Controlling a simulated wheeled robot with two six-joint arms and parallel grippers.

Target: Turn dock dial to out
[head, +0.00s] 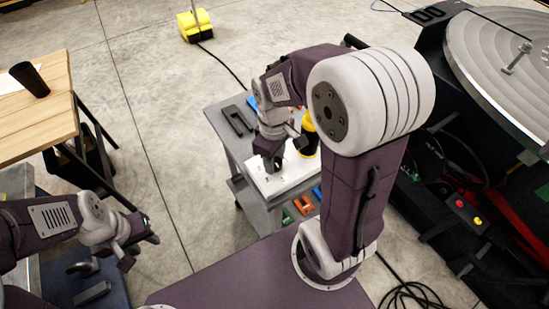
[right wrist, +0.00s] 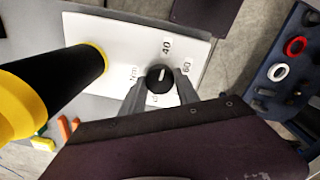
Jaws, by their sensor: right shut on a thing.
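The dock dial is a small round black knob (right wrist: 160,78) with a white pointer line. It sits on a white panel (right wrist: 190,45), which also shows on the grey cart in the head view (head: 292,180). The pointer faces up in the right wrist view, roughly toward the "40" mark. "60" and "Nm" are also printed there; another mark is partly hidden, and I see no "out" label. My right gripper (right wrist: 160,90) has its two fingers around the knob, shut on it. My left gripper (head: 150,228) is far from the cart at lower left; its jaws are unclear.
A yellow-and-black cylindrical tool (right wrist: 60,80) stands on the panel close beside my right gripper. The grey cart (head: 225,125) carries a black bracket and coloured pieces. A wooden table (head: 35,110) with a black cup is at left; a large round positioner plate (head: 500,60) is at right.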

